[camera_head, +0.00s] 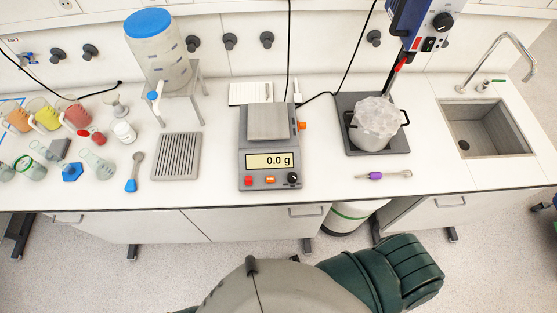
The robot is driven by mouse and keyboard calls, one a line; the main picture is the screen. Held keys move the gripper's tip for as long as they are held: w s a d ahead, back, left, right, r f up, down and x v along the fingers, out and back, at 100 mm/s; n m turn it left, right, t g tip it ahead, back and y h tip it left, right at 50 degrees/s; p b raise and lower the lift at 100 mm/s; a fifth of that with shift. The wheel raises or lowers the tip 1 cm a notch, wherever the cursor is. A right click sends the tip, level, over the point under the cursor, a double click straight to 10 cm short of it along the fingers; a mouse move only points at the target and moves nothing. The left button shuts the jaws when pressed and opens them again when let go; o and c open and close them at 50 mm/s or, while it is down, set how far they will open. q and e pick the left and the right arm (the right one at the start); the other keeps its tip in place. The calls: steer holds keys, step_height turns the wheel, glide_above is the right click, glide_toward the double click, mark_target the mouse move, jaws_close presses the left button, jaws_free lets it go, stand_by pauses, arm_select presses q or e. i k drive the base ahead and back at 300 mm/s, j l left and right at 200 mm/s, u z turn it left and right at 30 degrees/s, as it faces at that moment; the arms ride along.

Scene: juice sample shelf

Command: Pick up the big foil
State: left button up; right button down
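A crumpled, pale translucent foil (377,115) lies over the top of a metal pot (371,143) on the right half of the bench. It looks like the big foil, and no second foil is clear to me. The foil covers the pot's opening, so the pot's inside is hidden. Neither of my grippers shows in the head view; only parts of my own body are at the bottom edge.
The pot stands on a dark plate (399,144) under a stirrer (428,27) on a stand. A purple-handled tool (382,175) lies in front. Jugs and beakers crowd the left.

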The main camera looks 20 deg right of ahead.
mark_target(378, 115)
steer(key=z, duration=1.6)
steer(key=i+l+u, duration=0.15)
steer(key=l+u, duration=0.15)
steer(key=l, duration=0.45)
steer(key=l+u, duration=0.3)
steer(key=l, duration=0.5)
